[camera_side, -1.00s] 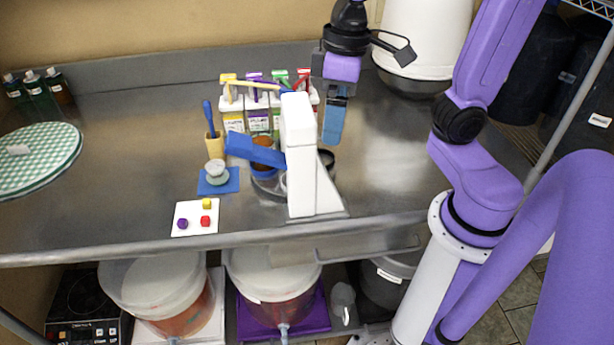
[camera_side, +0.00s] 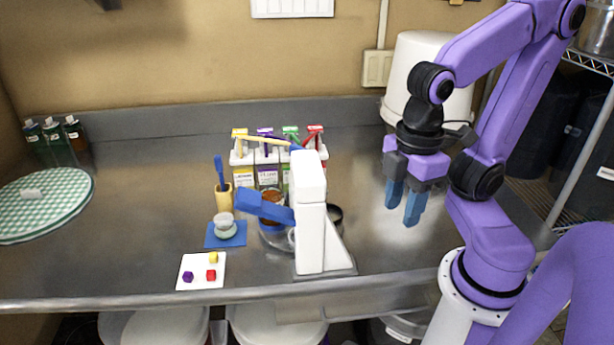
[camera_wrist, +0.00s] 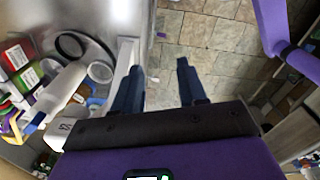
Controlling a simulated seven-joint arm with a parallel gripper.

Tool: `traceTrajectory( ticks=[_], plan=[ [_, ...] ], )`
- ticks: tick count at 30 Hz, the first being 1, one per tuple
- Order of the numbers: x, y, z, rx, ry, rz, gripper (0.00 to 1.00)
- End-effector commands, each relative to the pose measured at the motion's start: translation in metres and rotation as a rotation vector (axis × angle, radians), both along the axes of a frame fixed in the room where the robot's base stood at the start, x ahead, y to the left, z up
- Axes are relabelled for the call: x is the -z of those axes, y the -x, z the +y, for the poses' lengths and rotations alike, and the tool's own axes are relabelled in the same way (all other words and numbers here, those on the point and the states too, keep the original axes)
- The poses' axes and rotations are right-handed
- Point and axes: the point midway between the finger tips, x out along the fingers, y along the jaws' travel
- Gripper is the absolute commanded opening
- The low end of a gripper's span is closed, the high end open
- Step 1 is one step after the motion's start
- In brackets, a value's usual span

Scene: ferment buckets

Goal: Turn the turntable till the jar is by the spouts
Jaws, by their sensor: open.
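A white upright device (camera_side: 311,225) with a blue lever (camera_side: 265,207) stands at the front middle of the steel table. A round vessel with brown-orange contents (camera_side: 271,196) shows behind the lever, partly hidden; I cannot tell for sure that it is the jar. A dark ring (camera_side: 335,213) shows right of the device and also in the wrist view (camera_wrist: 70,45). The turntable is mostly hidden and I cannot make it out. Cartons with coloured tops (camera_side: 267,176) stand in a row behind; spouts are unclear. My gripper (camera_side: 402,208) is open and empty, right of the device, above the table.
A blue mat (camera_side: 226,240) with a small jar-like cup (camera_side: 225,225), a white card (camera_side: 201,271) with coloured cubes, and a holder (camera_side: 224,202) with a blue-handled tool lie left. A white bucket (camera_side: 405,80) stands behind my arm. The table's right part is clear.

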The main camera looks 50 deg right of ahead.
Motion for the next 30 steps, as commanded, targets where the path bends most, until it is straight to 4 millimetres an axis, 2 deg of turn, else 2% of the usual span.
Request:
traceTrajectory(
  ticks=[1, 6, 9, 15, 20, 26, 30],
  plan=[
    [-0.022, -0.001, 0.002, -0.002, -0.014, -0.007, 0.41],
    [-0.096, -0.001, 0.003, -0.002, -0.014, -0.007, 0.41],
    [-0.133, -0.001, 0.002, -0.002, -0.011, -0.006, 0.41],
    [-0.187, -0.001, 0.002, -0.001, -0.006, -0.003, 0.41],
    [-0.220, 0.000, 0.001, -0.001, -0.004, -0.002, 0.41],
    [-0.222, -0.037, 0.015, 0.184, 0.006, 0.004, 0.41],
    [-0.225, -0.069, 0.022, 0.324, 0.010, 0.007, 0.41]
  ],
)
